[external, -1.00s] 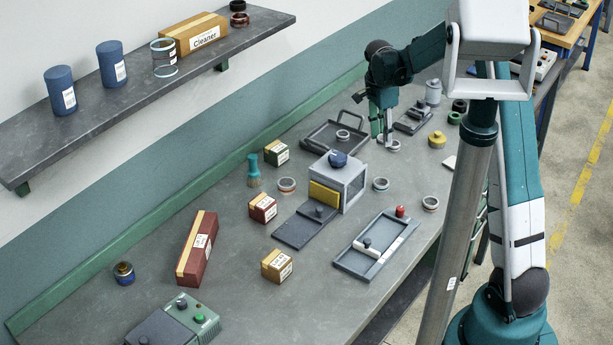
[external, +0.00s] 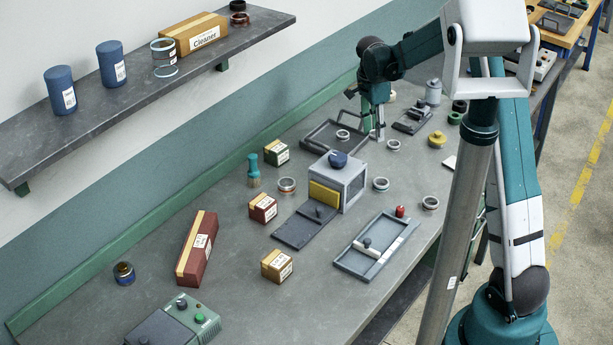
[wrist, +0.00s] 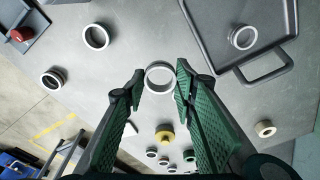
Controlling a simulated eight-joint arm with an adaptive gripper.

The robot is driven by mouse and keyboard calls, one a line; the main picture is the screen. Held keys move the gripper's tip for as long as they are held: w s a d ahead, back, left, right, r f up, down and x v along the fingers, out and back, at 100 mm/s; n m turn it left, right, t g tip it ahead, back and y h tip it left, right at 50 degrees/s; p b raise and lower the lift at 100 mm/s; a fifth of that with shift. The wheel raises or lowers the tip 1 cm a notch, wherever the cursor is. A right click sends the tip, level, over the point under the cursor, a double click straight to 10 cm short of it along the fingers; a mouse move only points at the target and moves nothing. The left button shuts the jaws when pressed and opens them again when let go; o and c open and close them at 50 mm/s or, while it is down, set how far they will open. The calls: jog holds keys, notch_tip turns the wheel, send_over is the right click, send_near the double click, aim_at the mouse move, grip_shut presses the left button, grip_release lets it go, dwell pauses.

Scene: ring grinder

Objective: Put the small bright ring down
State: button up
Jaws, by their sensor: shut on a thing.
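The small bright ring (wrist: 160,77) shows between my fingertips in the wrist view, flanked by both fingers. My gripper (wrist: 161,73) is shut on it. In the external view my gripper (external: 375,136) points down at the far part of the bench, right of the dark tray. The held ring is too small to make out there. Another pale ring (external: 393,145) lies on the bench just right of my fingers. I cannot tell exactly how high the held ring is above the bench.
The dark tray (external: 311,146) holds a ring (external: 343,135). More rings (external: 381,184) (external: 431,203) lie nearer the front edge. A grey box (external: 352,181) with a blue knob and a yellow piece (external: 437,140) stand nearby. Bare bench lies around the pale ring.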

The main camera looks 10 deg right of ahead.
jog(key=n+p, duration=0.1)
send_over(327, 137)
jog(key=s+a, duration=0.1)
jog(key=s, duration=0.4)
jog(key=shift+s+a+r, duration=0.1)
jog(key=shift+s+r, duration=0.1)
jog(key=shift+r, duration=0.15)
jog(key=shift+f, duration=0.15)
jog(key=shift+f, duration=3)
jog(key=shift+f, duration=1.9)
jog(key=shift+f, duration=0.2)
jog(key=o, duration=0.7)
jog(key=shift+o, duration=1.1)
jog(key=shift+r, duration=0.2)
